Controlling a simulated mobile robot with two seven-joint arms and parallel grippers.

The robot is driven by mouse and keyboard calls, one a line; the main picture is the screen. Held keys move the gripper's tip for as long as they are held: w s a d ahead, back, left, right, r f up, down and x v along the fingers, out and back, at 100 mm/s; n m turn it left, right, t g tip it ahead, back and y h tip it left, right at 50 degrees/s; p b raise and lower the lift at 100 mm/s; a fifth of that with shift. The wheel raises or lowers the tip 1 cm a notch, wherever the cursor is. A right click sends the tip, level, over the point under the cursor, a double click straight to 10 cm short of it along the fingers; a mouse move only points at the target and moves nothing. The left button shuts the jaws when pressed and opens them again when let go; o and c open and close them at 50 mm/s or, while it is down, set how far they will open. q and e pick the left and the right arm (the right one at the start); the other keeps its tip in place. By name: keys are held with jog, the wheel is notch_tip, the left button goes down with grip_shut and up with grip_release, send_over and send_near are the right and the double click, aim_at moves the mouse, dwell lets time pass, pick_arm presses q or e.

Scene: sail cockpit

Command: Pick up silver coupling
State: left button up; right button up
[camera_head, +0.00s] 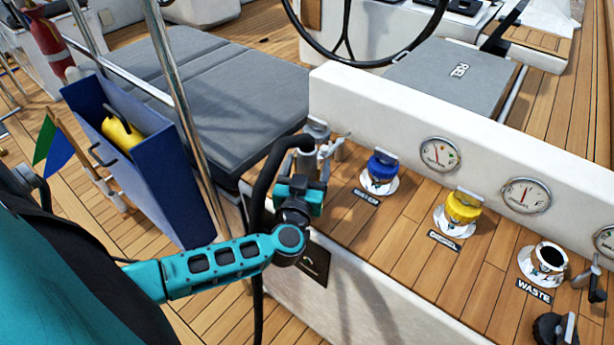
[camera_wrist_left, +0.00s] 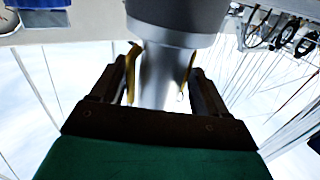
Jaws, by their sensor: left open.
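A silver coupling (camera_head: 308,160) sits upright at the end of a black hose, which bends over at its top. My left gripper (camera_head: 314,168) is at the coupling, beside the white coaming. In the left wrist view the silver coupling (camera_wrist_left: 164,75) stands between my left gripper's fingers (camera_wrist_left: 160,85), with a wider grey collar (camera_wrist_left: 178,14) above it. The fingers are open, one on each side of it. I cannot tell whether the pads touch it. My gripper body hides the coupling's lower end in the head view. My right gripper is not in view.
Blue (camera_head: 381,172) and yellow (camera_head: 461,208) deck caps and an open chrome waste fitting (camera_head: 546,262) stand along the wooden ledge. A black cap (camera_head: 553,330) is at bottom right. A steel post (camera_head: 180,90) and a blue box (camera_head: 160,180) stand left of my gripper.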

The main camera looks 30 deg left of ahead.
pick_arm(q)
jog(key=shift+w, duration=0.1)
jog(key=shift+r, duration=0.1)
jog(key=c, duration=1.4)
